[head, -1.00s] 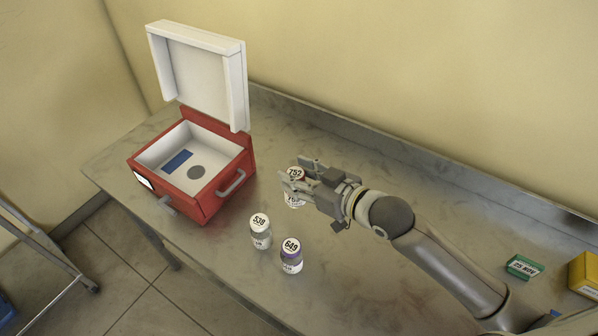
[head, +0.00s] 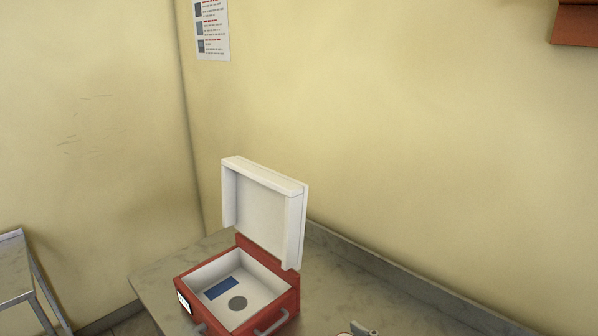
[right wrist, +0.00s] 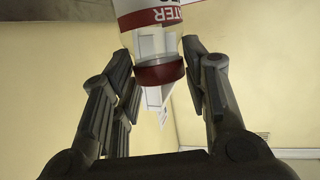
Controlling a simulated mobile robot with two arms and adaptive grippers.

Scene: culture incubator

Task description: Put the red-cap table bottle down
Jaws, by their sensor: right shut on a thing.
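The bottle (right wrist: 160,74) is in the right wrist view at the top centre, with a dark red band and a white and red label with partly visible letters. In the head view only a small grey piece of this gripper (head: 360,328) shows at the bottom edge. The bottle's base and what lies under it cannot be seen. My left gripper is not in view.
A red box (head: 286,306) with a white inside and its white lid (head: 262,210) open stands on the grey table (head: 350,285). A metal cart (head: 20,275) stands at the far left. The table right of the box shows only in part.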

